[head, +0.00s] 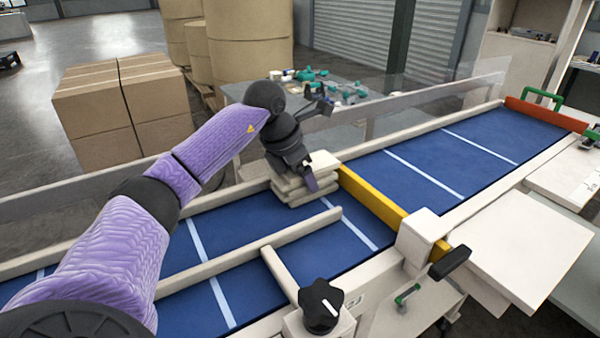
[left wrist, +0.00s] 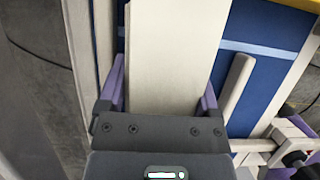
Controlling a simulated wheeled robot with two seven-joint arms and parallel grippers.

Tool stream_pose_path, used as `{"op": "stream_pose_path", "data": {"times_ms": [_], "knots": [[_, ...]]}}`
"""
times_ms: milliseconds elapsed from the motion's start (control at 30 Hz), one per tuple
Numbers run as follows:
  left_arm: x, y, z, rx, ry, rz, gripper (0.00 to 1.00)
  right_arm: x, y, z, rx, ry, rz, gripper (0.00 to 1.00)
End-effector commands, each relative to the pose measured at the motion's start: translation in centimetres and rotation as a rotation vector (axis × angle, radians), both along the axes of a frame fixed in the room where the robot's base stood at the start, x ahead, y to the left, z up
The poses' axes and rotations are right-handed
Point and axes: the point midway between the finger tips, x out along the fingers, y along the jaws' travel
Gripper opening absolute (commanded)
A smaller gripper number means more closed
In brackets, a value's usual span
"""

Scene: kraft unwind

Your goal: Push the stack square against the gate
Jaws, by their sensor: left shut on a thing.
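The stack (head: 295,190) is several cream boards lying on the blue belt by the far side rail in the head view. Its layers look uneven, with the top board offset from those below. The gate (head: 372,201) is a yellow bar across the belt, just right of the stack. I cannot tell whether they touch. My left gripper (head: 308,176) is over the stack, shut on the top board. In the left wrist view a long pale board (left wrist: 163,55) lies between its purple fingers (left wrist: 163,95). My right gripper is not in view.
A cream guide bar (head: 250,250) with a black knob (head: 321,305) lies on the belt's near side. A clear panel (head: 430,95) runs along the far side. A red end bar (head: 545,114) closes the far right. Belt beyond the gate is empty.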

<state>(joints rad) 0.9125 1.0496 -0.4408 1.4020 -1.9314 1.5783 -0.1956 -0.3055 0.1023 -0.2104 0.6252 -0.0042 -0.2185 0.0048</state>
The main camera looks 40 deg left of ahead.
Motion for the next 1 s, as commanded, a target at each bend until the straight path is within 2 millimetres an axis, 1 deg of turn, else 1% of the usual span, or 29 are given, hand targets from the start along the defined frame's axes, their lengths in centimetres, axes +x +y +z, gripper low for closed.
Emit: {"op": "stream_pose_path", "data": {"times_ms": [1000], "knots": [[1.5,-0.4,0.1,0.0,0.0,-0.001,0.23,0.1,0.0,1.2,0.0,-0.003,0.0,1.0]]}}
